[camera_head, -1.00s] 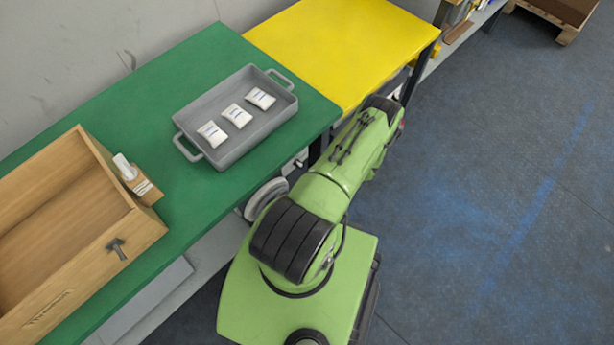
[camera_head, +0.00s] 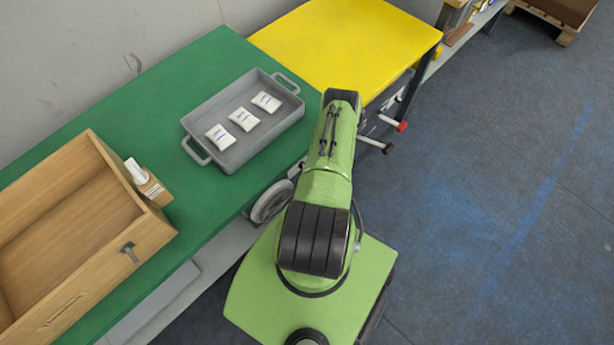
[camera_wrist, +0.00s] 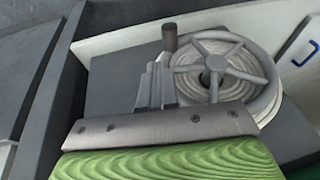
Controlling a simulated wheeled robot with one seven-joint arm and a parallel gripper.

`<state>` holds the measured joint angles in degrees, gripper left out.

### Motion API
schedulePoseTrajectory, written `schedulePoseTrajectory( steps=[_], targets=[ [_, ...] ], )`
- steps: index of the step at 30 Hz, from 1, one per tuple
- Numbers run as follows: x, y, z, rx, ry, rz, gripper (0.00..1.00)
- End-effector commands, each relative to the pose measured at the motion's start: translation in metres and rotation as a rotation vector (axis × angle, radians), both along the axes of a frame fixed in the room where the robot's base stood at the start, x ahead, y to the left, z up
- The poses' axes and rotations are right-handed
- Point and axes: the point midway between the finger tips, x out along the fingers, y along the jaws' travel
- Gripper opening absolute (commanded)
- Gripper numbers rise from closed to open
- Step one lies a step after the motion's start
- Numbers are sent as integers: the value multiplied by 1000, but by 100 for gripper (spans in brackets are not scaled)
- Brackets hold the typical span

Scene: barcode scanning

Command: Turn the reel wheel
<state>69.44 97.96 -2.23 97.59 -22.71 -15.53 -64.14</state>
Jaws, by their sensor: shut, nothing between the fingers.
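The reel wheel (camera_wrist: 225,72) is a grey spoked wheel with pale coiled line behind it, on the front side under the workbench. In the head view the reel (camera_head: 271,201) shows beside my arm, partly hidden by it. A dark upright peg (camera_wrist: 170,38) stands at the wheel's left in the wrist view; it looks like a crank handle. My gripper (camera_wrist: 157,82) is shut and empty, just left of the wheel and below the peg in the picture. I cannot tell whether it touches either. In the head view my arm hides the gripper.
The green bench top (camera_head: 120,110) holds a grey tray (camera_head: 190,150) with three white packets, a wooden box (camera_head: 100,265) and a small bottle. A yellow table (camera_head: 340,45) adjoins it. Rods, one red-ended (camera_head: 401,126), stick out beneath it.

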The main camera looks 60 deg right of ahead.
Motion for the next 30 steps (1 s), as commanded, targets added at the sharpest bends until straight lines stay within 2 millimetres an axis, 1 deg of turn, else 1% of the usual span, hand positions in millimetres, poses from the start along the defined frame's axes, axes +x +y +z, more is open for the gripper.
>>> schedulePoseTrajectory(
  steps=[1,3,6,9,22,30],
  targets=[
    [4,2,-15,1,0,1,0],
    [5,8,-26,2,0,0,0],
    [6,14,-38,0,-1,-2,0],
    [7,18,-45,0,-1,-2,0],
    [8,19,-46,4,-1,-2,0],
    [7,19,-50,53,-13,-3,0]
  ],
)
